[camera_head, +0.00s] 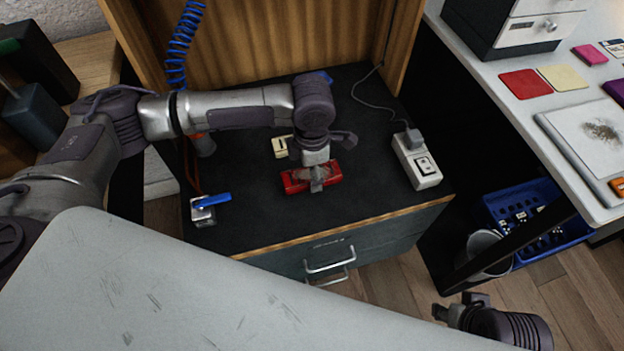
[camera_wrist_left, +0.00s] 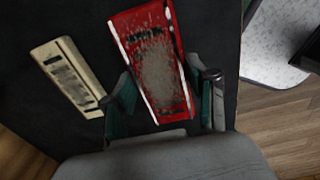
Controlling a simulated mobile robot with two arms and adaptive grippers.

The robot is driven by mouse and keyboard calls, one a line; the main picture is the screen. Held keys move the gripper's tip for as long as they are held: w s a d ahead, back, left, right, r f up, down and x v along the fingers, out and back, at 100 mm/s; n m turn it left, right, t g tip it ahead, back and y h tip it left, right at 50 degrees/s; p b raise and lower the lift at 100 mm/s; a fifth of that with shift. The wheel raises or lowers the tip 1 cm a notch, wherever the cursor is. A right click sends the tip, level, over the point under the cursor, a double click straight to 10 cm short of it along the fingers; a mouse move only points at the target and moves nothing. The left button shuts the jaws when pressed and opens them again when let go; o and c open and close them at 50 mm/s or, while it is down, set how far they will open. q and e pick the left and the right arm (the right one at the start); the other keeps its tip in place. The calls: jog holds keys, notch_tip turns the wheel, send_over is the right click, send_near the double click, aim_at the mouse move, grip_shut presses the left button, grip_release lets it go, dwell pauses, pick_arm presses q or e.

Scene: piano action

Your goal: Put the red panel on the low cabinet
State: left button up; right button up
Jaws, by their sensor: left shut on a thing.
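The red panel (camera_head: 297,181), a flat red piece with a worn grey patch, is over the dark top of the low cabinet (camera_head: 250,220), near its front middle. It also shows in the left wrist view (camera_wrist_left: 133,37). My left gripper (camera_head: 316,182) is shut on the red panel, with a finger on each long side in the left wrist view (camera_wrist_left: 163,103). The panel looks very low over the top; I cannot tell whether it touches. My right gripper (camera_head: 457,308) is empty at the lower right, its fingers apart, away from the cabinet.
A cream panel (camera_head: 281,147) lies just behind the red one. A white power strip (camera_head: 417,163) is on the right of the top, and a metal piece with a blue lever (camera_head: 204,212) at front left. A blue crate (camera_head: 495,207) stands right of the cabinet.

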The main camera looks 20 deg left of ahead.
pick_arm(q)
jog(key=shift+f+b, duration=0.5)
jog(key=shift+f, duration=1.35)
pick_arm(e)
jog(key=shift+f, duration=0.65)
pick_arm(q)
jog(key=shift+f, duration=0.1)
jog(key=o, duration=1.3)
notch_tip(320, 180, up, 5)
jog(key=shift+w+r+p, duration=0.1)
jog(key=shift+r+p, duration=0.05)
jog(key=shift+p, duration=0.75)
notch_tip(320, 180, up, 6)
jog(key=shift+f+p, duration=0.2)
jog(key=shift+p, duration=0.55)
jog(key=shift+r, duration=0.65)
pick_arm(e)
jog(key=shift+x, duration=2.95)
jog(key=shift+a, duration=0.1)
